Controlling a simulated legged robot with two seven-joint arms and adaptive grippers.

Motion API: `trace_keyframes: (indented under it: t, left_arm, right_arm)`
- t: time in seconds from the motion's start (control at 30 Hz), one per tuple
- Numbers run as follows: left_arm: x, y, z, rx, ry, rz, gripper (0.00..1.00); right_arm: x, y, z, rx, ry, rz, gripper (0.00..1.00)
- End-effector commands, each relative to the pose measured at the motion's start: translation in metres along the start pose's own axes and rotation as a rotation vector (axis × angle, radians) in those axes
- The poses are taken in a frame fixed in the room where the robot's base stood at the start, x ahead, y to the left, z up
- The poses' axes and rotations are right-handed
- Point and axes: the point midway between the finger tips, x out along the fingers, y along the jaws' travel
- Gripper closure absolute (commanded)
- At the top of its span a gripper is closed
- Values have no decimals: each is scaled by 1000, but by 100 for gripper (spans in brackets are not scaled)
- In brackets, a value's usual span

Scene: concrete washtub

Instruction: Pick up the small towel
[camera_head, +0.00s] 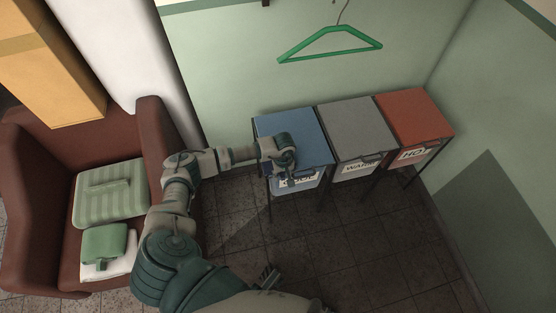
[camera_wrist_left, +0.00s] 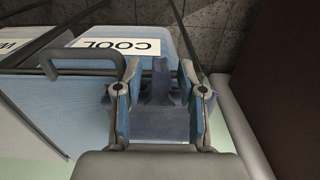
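A small green folded cloth (camera_head: 104,243), possibly the small towel, lies on a white folded cloth (camera_head: 118,266) on the brown armchair. A larger striped green piece (camera_head: 110,192) lies behind it. My left gripper (camera_head: 286,168) is at the front of the blue tub (camera_head: 290,130), far right of the armchair. In the left wrist view my left gripper (camera_wrist_left: 160,98) has its fingers spread apart. A dark blue shape shows between them; I cannot tell if it is cloth or shadow. Gripper-like dark fingers (camera_head: 268,278) at the bottom may be my right gripper; their state is unclear.
The blue tub's label (camera_wrist_left: 115,47) reads COOL, beside a bar handle (camera_wrist_left: 85,55). A grey tub (camera_head: 352,130) and a red tub (camera_head: 413,115) stand to its right. A green hanger (camera_head: 330,42) hangs above. Dark tiled floor (camera_head: 350,240) is free in front.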

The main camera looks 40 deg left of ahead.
Motion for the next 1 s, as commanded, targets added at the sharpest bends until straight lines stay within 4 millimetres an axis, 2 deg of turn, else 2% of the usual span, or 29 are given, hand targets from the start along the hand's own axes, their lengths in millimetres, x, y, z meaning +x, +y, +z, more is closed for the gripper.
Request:
trace_keyframes:
  t: [0.03,0.1,0.13,0.57,0.73,0.87,1.0]
  left_arm:
    - [0,0,0,0,0,0,79]
    - [0,0,0,0,0,0,97]
    - [0,0,0,0,-1,0,100]
    - [-3,0,-1,-1,0,-1,100]
    - [-19,0,-1,-1,2,1,100]
    - [-37,0,-1,0,2,1,100]
    - [-39,-22,15,1,1,-3,100]
  right_arm:
    - [0,0,-1,0,0,0,60]
    - [0,0,-1,0,0,0,60]
    - [0,0,-1,0,0,0,60]
    - [0,0,-1,0,2,-1,60]
    - [2,0,-2,0,4,0,60]
    - [12,0,-1,-1,-1,0,60]
    - [27,-2,-4,0,2,-3,60]
